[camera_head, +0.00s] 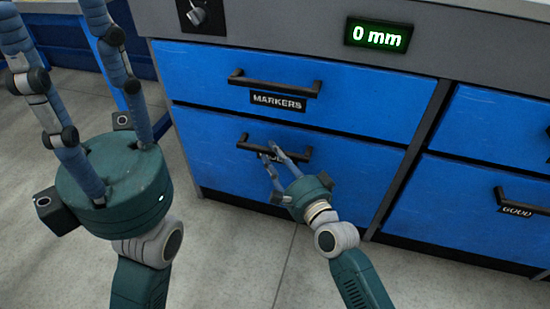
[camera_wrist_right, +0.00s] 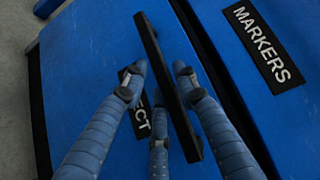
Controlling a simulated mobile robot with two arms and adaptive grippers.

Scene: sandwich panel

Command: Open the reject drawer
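The reject drawer (camera_head: 345,170) is the blue lower drawer under the markers drawer. Its front looks flush with its neighbours, so it is closed. Its black bar handle (camera_head: 298,157) also shows in the right wrist view (camera_wrist_right: 168,75). My right gripper (camera_head: 269,150) is at the handle, with fingers on both sides of the bar in the wrist view (camera_wrist_right: 160,72). The fingers look apart, with small gaps to the bar; contact is not clear. My left gripper (camera_head: 52,15) is open and empty, fingers pointing up.
The markers drawer (camera_head: 360,97) with its own handle (camera_head: 275,84) is closed just above. The good drawer (camera_head: 450,205) is at the lower right. A display (camera_head: 379,35) on the grey panel reads 0 mm. The floor (camera_head: 235,265) before the drawers is clear.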

